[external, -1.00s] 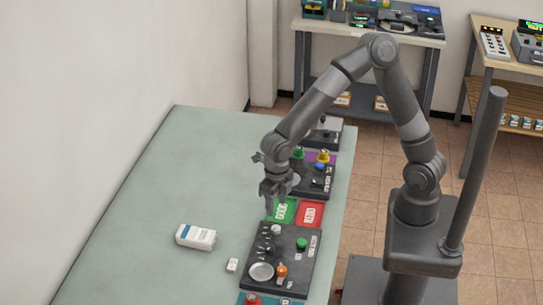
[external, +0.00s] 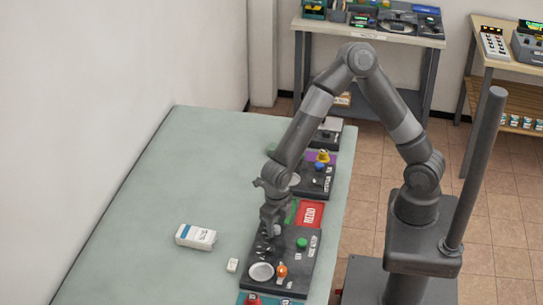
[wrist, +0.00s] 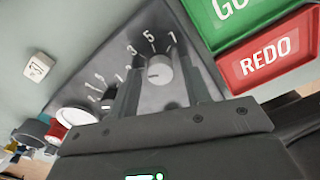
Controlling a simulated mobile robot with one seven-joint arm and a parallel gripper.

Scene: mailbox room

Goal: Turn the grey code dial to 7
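The grey code dial (wrist: 158,72) is a round pale knob on a dark panel (external: 295,254). In the wrist view the numbers 3, 5 and 7 show around its far side; a small dark mark is on the knob, but I cannot tell exactly which number it faces. My gripper (wrist: 160,62) points down at the dial, with one finger on each side of it. The fingers look apart, with a little panel visible between them and the knob. In the external view my gripper (external: 270,230) is low over the panel's far left corner and partly hides the dial.
A second small knob with numbers and a white round dish (external: 261,271) are on the same panel. A green button (external: 302,243) and an orange knob (external: 282,270) are nearby. A white carton (external: 196,237) stands left on open tabletop.

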